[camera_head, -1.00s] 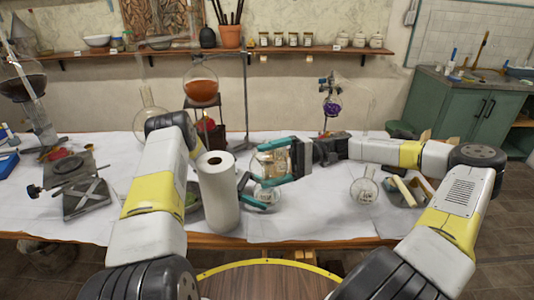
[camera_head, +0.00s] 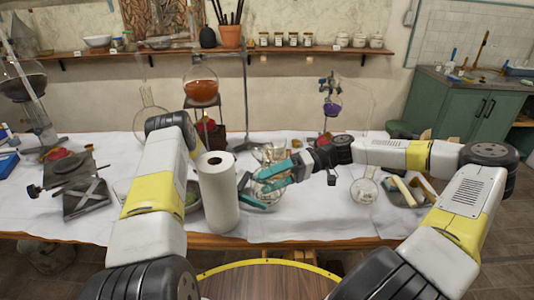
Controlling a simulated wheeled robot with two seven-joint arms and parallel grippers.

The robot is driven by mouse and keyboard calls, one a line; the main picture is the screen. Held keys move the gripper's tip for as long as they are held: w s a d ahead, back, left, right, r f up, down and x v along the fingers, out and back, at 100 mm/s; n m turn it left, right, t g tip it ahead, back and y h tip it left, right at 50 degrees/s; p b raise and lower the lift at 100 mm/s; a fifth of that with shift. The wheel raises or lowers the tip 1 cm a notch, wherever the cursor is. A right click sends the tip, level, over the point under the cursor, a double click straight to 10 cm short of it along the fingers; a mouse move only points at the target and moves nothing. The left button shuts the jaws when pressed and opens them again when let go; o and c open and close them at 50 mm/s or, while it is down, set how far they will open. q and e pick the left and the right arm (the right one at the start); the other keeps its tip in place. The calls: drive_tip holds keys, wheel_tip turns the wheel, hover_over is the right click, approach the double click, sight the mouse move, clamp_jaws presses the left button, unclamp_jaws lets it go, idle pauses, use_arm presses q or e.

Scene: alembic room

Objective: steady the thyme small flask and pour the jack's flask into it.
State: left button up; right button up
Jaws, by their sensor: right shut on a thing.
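My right gripper (camera_head: 272,177), with teal fingers, is shut on a clear glass flask (camera_head: 268,153), seemingly the jack's flask. The flask shows partly behind the fingers and looks tilted. A small round glass flask (camera_head: 268,190), likely the thyme one, stands low on the table just below the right fingers, which partly cover it. My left gripper (camera_head: 254,193) reaches out from behind the paper roll at the small flask. Most of it is hidden, and I cannot tell whether its fingers touch the flask. No liquid stream is visible.
A white paper roll (camera_head: 217,195) stands left of the small flask. Another round flask (camera_head: 364,187) and a grey tray (camera_head: 404,196) are to the right. A flask of orange liquid (camera_head: 201,88) sits on a stand behind. Metal jacks (camera_head: 85,195) are at left.

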drive_tip(key=shift+s+f+n+t+h, duration=0.25)
drive_tip(key=shift+f+n+t, duration=0.35)
drive_tip(key=shift+n, duration=0.4)
drive_tip(key=shift+w+f+n+t+h, duration=0.25)
drive_tip(key=shift+w+f+n+t, duration=0.2)
drive_tip(key=shift+n, duration=0.45)
drive_tip(key=shift+w+f+n+t, duration=0.3)
drive_tip(key=shift+w+n+t, duration=0.1)
drive_tip(key=shift+n+t, duration=0.35)
drive_tip(key=shift+w+a+r+n+t, duration=0.1)
drive_tip(key=shift+w+n+t, duration=0.5)
drive_tip(key=shift+w+n, duration=0.5)
drive_tip(key=shift+s, duration=0.2)
use_arm(q)
drive_tip(key=o, duration=0.8)
